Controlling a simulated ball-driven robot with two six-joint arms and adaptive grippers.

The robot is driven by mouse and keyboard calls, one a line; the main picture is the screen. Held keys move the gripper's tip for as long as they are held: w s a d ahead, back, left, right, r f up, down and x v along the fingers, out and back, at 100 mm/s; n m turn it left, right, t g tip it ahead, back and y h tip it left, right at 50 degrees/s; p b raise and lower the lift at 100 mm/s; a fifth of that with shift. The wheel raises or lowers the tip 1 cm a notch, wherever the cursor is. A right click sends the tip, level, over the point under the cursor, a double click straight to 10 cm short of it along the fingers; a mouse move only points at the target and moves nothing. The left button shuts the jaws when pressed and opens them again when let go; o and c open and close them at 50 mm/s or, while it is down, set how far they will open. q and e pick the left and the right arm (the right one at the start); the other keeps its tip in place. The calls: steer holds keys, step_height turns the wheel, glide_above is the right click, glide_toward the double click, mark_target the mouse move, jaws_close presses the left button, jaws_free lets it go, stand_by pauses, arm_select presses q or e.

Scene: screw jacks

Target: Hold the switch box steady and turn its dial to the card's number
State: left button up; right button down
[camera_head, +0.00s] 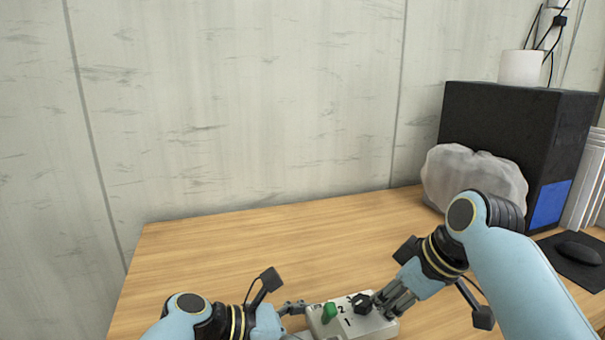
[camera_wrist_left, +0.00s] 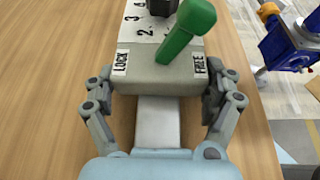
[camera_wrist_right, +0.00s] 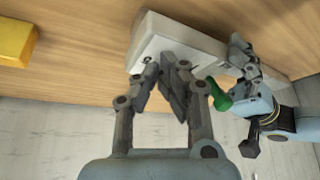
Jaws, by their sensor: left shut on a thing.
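The pale grey switch box (camera_head: 380,328) lies on the table at the bottom of the head view. In the left wrist view, its green lever (camera_wrist_left: 186,30) leans toward the FREE label, away from LOCK. Its black dial (camera_head: 362,303) stands past the numbers. My left gripper (camera_wrist_left: 160,90) is shut on the near end of the box (camera_wrist_left: 150,78), one finger each side. My right gripper (camera_wrist_right: 165,75) is at the dial end, fingertips close together. I cannot make out a card.
A yellow block (camera_wrist_right: 15,42) lies on the table in the right wrist view. A grey rock-like lump (camera_head: 472,178), a black computer case (camera_head: 500,120) and a mouse (camera_head: 578,252) are at the right. The table behind the box is clear.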

steer(key=shift+w+a, duration=0.1)
steer(key=shift+a, duration=0.35)
steer(key=shift+s+a, duration=0.2)
steer(key=shift+s, duration=0.15)
stand_by(0.4)
steer(key=shift+s+a, duration=0.2)
steer(key=shift+s, duration=0.05)
steer(key=shift+s+a, duration=0.2)
steer(key=shift+a, duration=0.15)
steer(key=shift+s+d, duration=0.15)
steer(key=shift+s, duration=0.05)
step_height(320, 180, up, 6)
steer(key=shift+d, duration=0.25)
stand_by(0.5)
